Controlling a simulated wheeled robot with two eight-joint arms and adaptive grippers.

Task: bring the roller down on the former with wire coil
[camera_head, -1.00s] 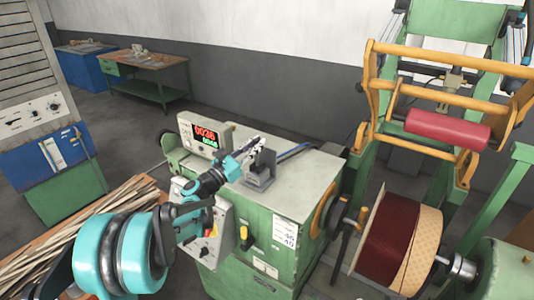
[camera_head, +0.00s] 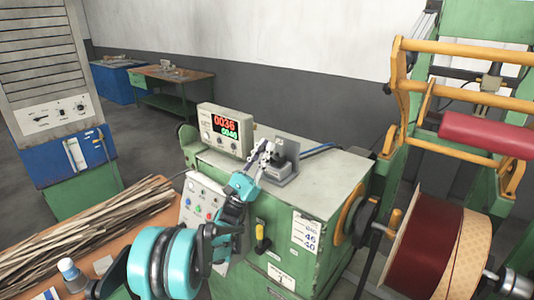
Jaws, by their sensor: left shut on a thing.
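The red roller (camera_head: 487,136) hangs in its orange frame (camera_head: 460,97) at the right, above and clearly apart from the former. The former with dark red wire coil (camera_head: 428,245) sits below it on the winding shaft; its lower part is cut off. My left gripper (camera_head: 268,150) is at the grey bracket (camera_head: 284,158) on top of the green control cabinet (camera_head: 232,175). It is shut on a small lever at the bracket, which its fingers mostly hide. My right gripper is not in view.
A counter box (camera_head: 223,128) with red and green digits stands behind my left gripper. A wooden bench (camera_head: 140,212) with thin strips and a small bottle (camera_head: 70,272) is at lower left. Two workbenches stand at the back, with open floor before them.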

